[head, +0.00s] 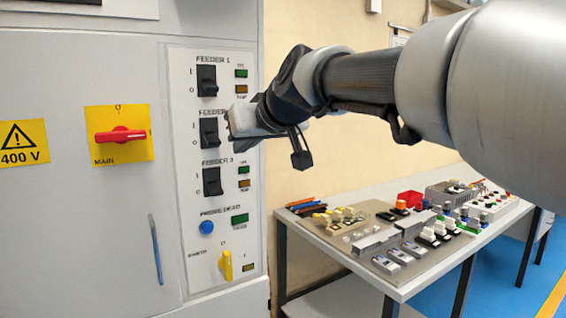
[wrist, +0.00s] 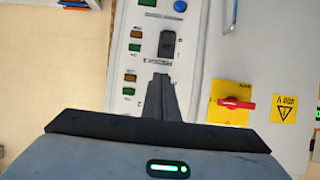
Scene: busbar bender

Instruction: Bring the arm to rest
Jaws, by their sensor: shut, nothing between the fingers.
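My arm reaches in from the right in the head view, with my gripper (head: 236,123) at the feeder panel (head: 178,150). The gripper is shut and empty. It is beside the feeder 2 switch (head: 209,132); I cannot tell whether it touches the panel. In the wrist view the shut fingers (wrist: 160,82) point at the panel, just below the feeder 3 switch (wrist: 167,43), and hide what lies behind them. The feeder 1 switch (head: 207,80) and the feeder 3 switch also show in the head view (head: 212,181).
A red main switch (head: 120,134) on a yellow plate is on the grey cabinet at left. A blue button (head: 206,228) and a yellow selector (head: 225,265) are low on the panel. A table (head: 400,292) with several parts stands at right, below my arm.

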